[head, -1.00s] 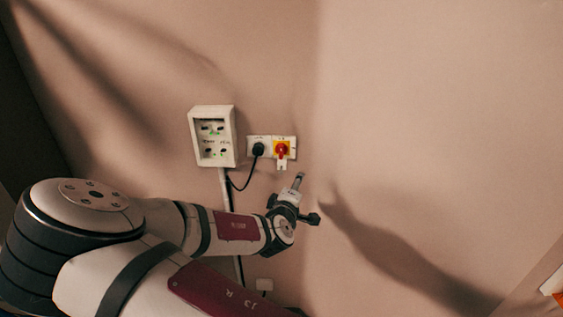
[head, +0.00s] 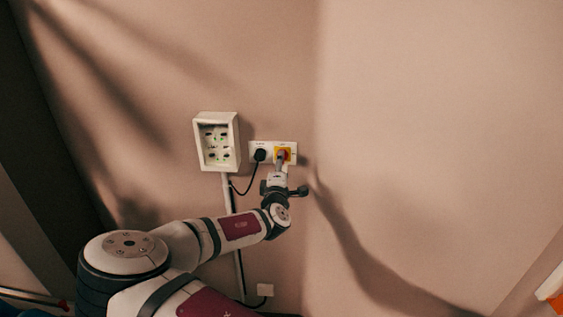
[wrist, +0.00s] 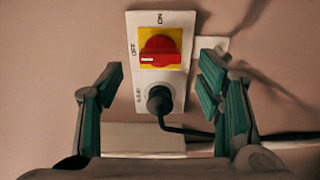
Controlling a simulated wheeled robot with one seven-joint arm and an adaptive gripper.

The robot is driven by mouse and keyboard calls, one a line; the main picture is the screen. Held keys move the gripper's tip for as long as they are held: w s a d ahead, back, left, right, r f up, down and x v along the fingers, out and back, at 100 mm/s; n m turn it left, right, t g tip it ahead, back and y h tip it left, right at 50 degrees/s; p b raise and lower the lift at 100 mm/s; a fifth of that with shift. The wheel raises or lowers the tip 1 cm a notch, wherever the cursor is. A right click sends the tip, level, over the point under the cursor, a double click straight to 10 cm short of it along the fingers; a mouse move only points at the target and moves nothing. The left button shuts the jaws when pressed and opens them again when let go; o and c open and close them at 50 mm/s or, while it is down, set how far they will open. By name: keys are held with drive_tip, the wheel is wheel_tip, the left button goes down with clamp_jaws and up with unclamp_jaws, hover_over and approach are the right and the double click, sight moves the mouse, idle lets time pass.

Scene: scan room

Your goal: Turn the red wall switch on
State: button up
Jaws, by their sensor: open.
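The red wall switch (wrist: 160,48) has a red rotary knob on a yellow square, set in a white plate (wrist: 148,20). Its white mark is at the knob's left end, on the side of the OFF label; the ON label is above. My gripper (wrist: 161,70) is open and empty, with one teal-padded finger to each side of the plate and the knob between and slightly beyond the tips. I cannot tell whether the fingers touch anything. In the head view my gripper (head: 281,164) is in front of the switch (head: 282,151) and partly covers it.
A black plug (wrist: 159,101) with a black cable (head: 245,188) is beside the switch on the same plate. A white box with sockets (head: 217,142) is on the wall to the left. The wall to the right is bare.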

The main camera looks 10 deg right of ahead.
drive_tip(key=shift+x, duration=2.05)
drive_tip(key=shift+c, duration=0.2)
drive_tip(key=c, duration=1.1)
